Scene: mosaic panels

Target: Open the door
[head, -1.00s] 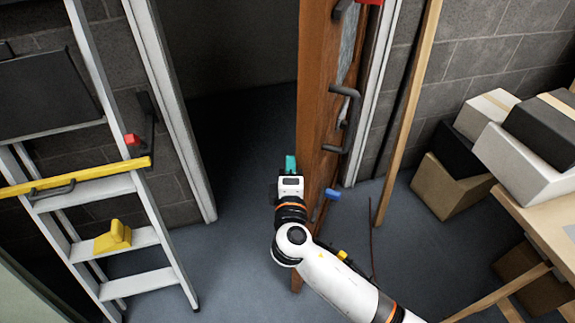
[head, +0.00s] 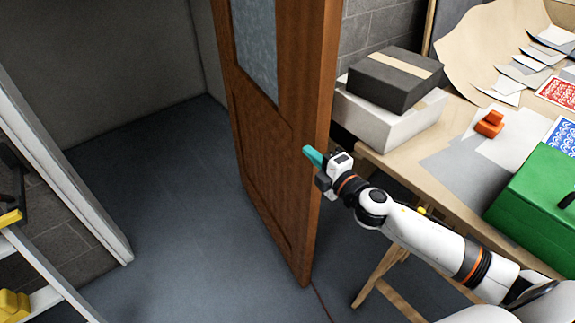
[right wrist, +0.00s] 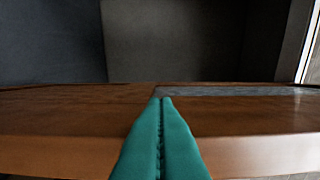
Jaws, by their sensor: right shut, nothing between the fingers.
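The brown wooden door (head: 277,150) with a glass pane (head: 256,40) stands swung open in the head view, its free edge facing me. In the right wrist view the door (right wrist: 70,125) fills the lower half as a brown band. My right gripper (head: 312,156) has teal fingers and is at the door's edge, about mid-height. In the right wrist view its fingers (right wrist: 162,110) are pressed together with nothing between them, reaching across the door's edge. Whether they touch it I cannot tell. The door handle is not in view now. My left gripper is not in view.
The doorway's grey floor (head: 150,170) is clear. A white door frame (head: 60,160) and a ladder (head: 45,270) stand at left. At right, a wooden table (head: 408,160) holds stacked boxes (head: 393,80), a green box (head: 540,205) and papers, close to my right arm.

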